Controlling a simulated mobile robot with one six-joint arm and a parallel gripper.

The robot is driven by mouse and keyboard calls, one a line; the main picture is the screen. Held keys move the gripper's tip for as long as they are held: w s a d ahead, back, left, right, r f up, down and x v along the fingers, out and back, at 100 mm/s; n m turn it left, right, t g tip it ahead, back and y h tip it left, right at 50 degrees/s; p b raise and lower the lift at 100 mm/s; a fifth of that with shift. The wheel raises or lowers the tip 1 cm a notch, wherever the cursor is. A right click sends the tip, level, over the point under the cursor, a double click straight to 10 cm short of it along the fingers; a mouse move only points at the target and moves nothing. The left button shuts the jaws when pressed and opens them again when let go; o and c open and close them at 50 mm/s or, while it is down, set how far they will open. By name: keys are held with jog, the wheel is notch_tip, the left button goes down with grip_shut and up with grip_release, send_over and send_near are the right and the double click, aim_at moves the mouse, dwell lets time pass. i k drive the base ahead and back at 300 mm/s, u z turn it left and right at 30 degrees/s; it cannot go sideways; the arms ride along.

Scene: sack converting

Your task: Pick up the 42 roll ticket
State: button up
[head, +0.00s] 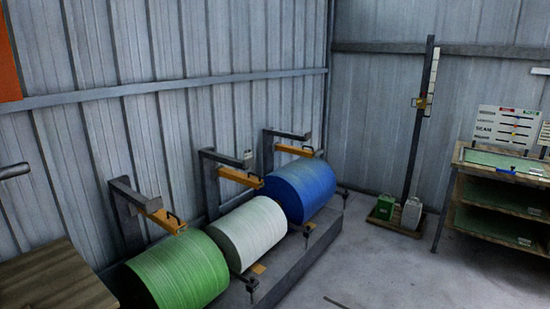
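No ticket with a readable 42 shows in the head view. Three rolls lie in a row on a low grey plinth (290,280): a green roll (176,272) in front, a white roll (248,232) in the middle and a blue roll (302,188) at the back. A small tan patch (258,268) lies on the plinth beside the white roll; I cannot tell whether it is a ticket. A small pale tag (248,155) sits on the bracket above the white roll, too small to read. My gripper is not in view.
Grey brackets with orange bars (240,178) overhang the rolls. A wooden surface (50,278) is at lower left. Green (385,206) and white (411,213) containers stand by a post. The floor between is clear.

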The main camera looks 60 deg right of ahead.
aim_at(249, 153)
jog(key=u, duration=0.15)
jog(key=k, duration=0.15)
jog(key=z, duration=1.95)
jog(key=k, duration=0.95)
jog(key=u, duration=0.15)
jog(key=i, duration=0.85)
jog(key=z, duration=0.05)
